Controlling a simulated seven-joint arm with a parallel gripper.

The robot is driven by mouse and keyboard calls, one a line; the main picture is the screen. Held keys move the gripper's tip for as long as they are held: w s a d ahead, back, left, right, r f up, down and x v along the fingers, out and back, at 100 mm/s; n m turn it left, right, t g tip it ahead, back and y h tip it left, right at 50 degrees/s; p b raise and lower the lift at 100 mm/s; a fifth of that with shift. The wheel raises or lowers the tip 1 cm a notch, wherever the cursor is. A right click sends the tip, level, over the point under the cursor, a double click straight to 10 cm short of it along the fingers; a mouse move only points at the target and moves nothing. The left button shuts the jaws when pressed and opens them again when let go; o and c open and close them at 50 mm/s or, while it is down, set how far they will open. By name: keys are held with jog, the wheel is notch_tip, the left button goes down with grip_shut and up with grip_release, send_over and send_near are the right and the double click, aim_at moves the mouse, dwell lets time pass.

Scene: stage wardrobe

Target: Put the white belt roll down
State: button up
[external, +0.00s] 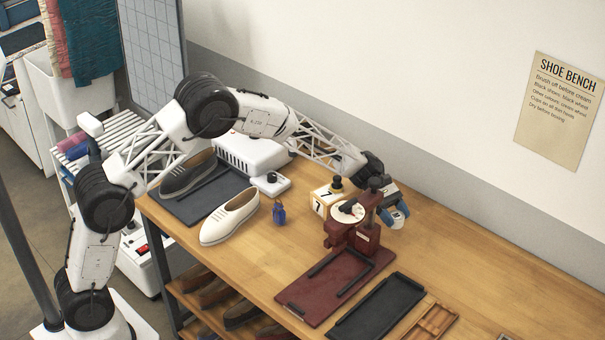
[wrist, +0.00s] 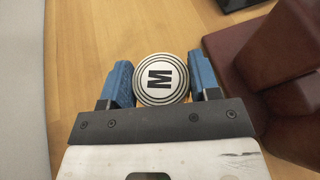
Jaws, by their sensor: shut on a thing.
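In the external view my gripper (external: 396,214) is at the far side of the bench, just behind and right of the dark red stand. The roll is mostly hidden there by the fingers and the stand. I cannot tell whether its underside touches the wood.
The dark red stand (external: 343,236) is close beside my gripper; it also fills the right of the wrist view (wrist: 287,90). A dark red tray (external: 313,303) and a black tray (external: 372,310) lie in front. Bare wood (external: 470,262) is free to the right. The wall runs behind.

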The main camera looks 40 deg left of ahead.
jog(key=shift+f, duration=0.85)
jog(key=shift+f, duration=0.55)
jog(key=o, duration=1)
jog(key=shift+c, duration=0.2)
jog(key=shift+r, duration=0.5)
jog(key=v, duration=1.2)
jog(key=shift+r, duration=0.15)
